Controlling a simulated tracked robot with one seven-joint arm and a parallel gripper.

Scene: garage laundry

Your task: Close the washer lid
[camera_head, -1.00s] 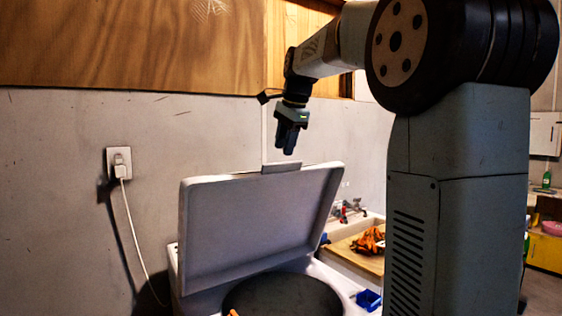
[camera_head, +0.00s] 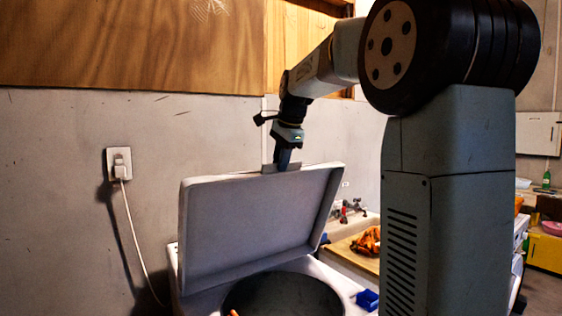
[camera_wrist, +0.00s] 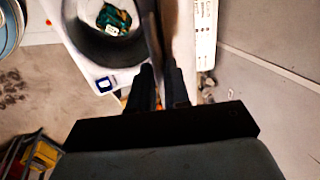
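The washer lid (camera_head: 255,225) stands raised, leaning back a little, above the round dark washer opening (camera_head: 283,296). A small tab (camera_head: 281,168) sits on its top edge. My gripper (camera_head: 282,166) points down at this tab. In the wrist view my fingers (camera_wrist: 160,92) are apart, with the lid's edge (camera_wrist: 166,35) running in between them. Whether either finger touches the tab is hard to tell. The white washer body (camera_wrist: 85,62) and its drum also show in the wrist view, with green cloth (camera_wrist: 114,18) inside.
A small blue container (camera_head: 367,299) stands on the washer's right side. A sink with taps (camera_head: 350,208) and orange items (camera_head: 367,240) on a wooden board are to the right. A wall outlet with a white cord (camera_head: 121,165) is at left. The wall is close behind the lid.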

